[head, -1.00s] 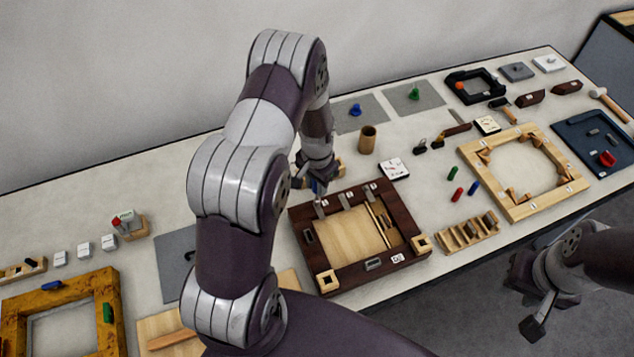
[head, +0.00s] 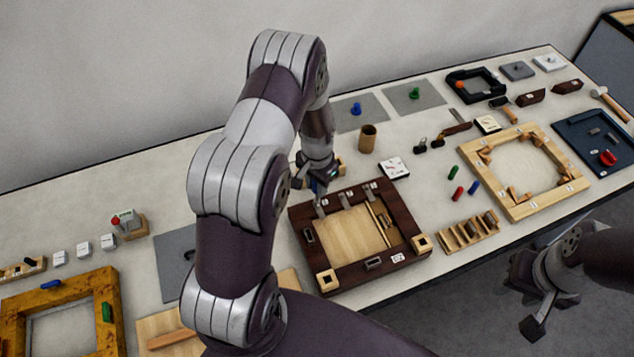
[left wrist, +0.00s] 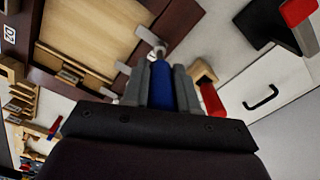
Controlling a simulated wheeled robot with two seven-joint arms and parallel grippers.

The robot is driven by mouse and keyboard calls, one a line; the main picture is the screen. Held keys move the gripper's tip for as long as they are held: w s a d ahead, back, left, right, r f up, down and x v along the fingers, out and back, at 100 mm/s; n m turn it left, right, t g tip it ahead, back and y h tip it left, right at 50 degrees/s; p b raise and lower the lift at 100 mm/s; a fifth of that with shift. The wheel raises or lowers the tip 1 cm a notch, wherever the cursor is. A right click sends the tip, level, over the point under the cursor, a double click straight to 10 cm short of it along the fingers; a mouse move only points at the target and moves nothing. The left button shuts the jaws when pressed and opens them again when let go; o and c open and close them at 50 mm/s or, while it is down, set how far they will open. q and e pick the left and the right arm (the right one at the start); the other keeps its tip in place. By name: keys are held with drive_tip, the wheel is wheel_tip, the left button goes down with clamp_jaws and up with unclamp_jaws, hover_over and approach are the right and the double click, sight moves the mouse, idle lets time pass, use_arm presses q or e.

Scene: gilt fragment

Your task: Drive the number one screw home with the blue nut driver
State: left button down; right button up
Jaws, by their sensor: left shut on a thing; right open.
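My left gripper (head: 318,188) is over the far left corner of the dark wooden frame (head: 305,262). In the left wrist view, the left gripper (left wrist: 160,85) is shut on the blue nut driver (left wrist: 161,84), whose tip points at a metal clip (left wrist: 146,36) on the frame's edge. Whether the tip touches a screw is hidden. Several metal clips, one of them the right clip (head: 369,193), line the frame's far side with small white labels; I cannot read which is number one. My right gripper (head: 538,300) is open and empty, off the table's front edge.
A slotted wooden rack (head: 468,233) and a light wooden frame (head: 522,206) lie to the right. A yellow frame (head: 62,300) lies at the left.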

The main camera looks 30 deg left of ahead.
use_arm(q)
drive_tip(key=shift+r+p, duration=2)
drive_tip(key=shift+r, duration=0.55)
